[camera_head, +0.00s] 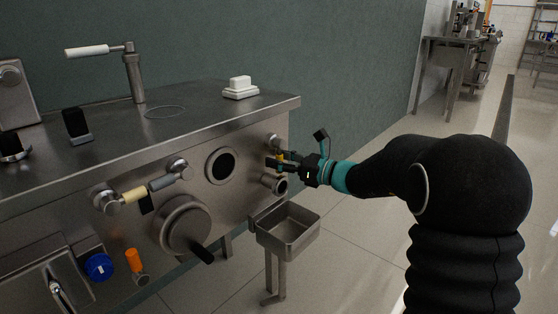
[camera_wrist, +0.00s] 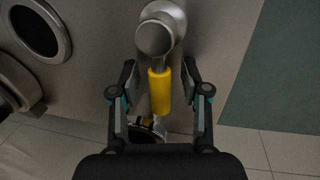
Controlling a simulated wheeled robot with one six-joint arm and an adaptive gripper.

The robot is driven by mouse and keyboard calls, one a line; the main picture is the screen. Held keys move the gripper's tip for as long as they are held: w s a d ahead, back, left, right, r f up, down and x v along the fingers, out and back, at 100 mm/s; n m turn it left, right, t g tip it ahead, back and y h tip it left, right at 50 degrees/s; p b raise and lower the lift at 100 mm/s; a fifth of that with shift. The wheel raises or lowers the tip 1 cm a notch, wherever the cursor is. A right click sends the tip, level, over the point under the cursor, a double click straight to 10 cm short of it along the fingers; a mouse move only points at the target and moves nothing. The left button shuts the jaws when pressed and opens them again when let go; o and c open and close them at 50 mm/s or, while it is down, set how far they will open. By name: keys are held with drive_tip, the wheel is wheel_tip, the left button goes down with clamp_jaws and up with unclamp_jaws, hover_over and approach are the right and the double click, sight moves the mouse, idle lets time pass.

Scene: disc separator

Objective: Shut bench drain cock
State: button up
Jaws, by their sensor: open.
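The bench drain cock sits near the right end of the steel bench front. In the wrist view its round metal body (camera_wrist: 155,38) is at the top middle, and its yellow handle (camera_wrist: 159,92) hangs down from it. My gripper (camera_wrist: 160,105) is open, with one finger on each side of the yellow handle and visible gaps between. In the head view my gripper (camera_head: 278,162) is at the cock from the right and hides most of it; the metal hub (camera_head: 272,141) shows above the fingers.
A drain spout (camera_head: 279,186) is just below my gripper, above a steel basin (camera_head: 289,232) on a stand. A round port (camera_head: 220,166) is to the left. A crank wheel (camera_head: 184,228) and a bar handle (camera_head: 148,191) are farther left. The floor to the right is clear.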

clamp_jaws()
